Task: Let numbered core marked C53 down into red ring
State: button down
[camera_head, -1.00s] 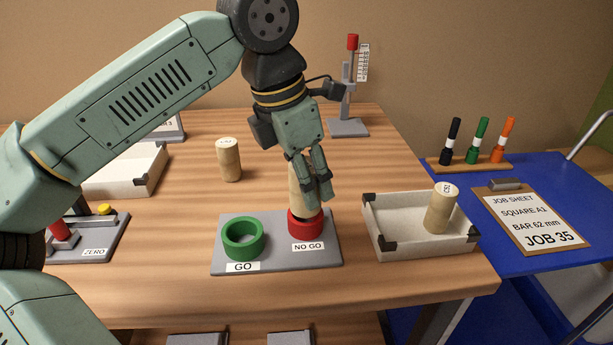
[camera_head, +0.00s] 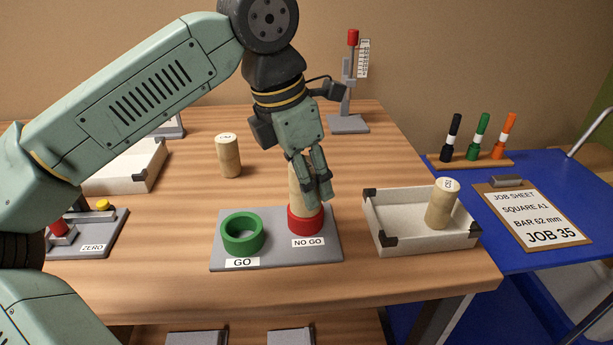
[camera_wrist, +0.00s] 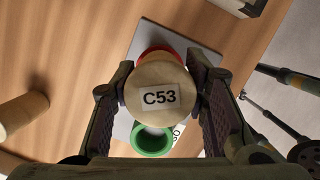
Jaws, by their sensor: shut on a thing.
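The core marked C53 (camera_wrist: 159,97) is pale and round, with its label on the top face in the wrist view. In the head view the core (camera_head: 296,178) stands upright between the fingers. My gripper (camera_head: 320,190) is shut on it, with a finger on each side in the wrist view. The red ring (camera_head: 306,220), labelled NO GO, is directly below. The core's lower end meets the ring's opening; whether it is inside or just resting at the rim I cannot tell. In the wrist view the core covers most of the red ring (camera_wrist: 158,50).
The green ring (camera_head: 243,233), labelled GO, sits left of the red one on the same grey plate (camera_head: 275,258). A white tray (camera_head: 415,243) with another core (camera_head: 442,204) stands at right. A third core (camera_head: 228,156) stands behind on the table.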

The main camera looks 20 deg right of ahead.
jog(key=shift+r, duration=0.15)
jog(key=shift+r+p, duration=1)
jog(key=shift+r, duration=0.2)
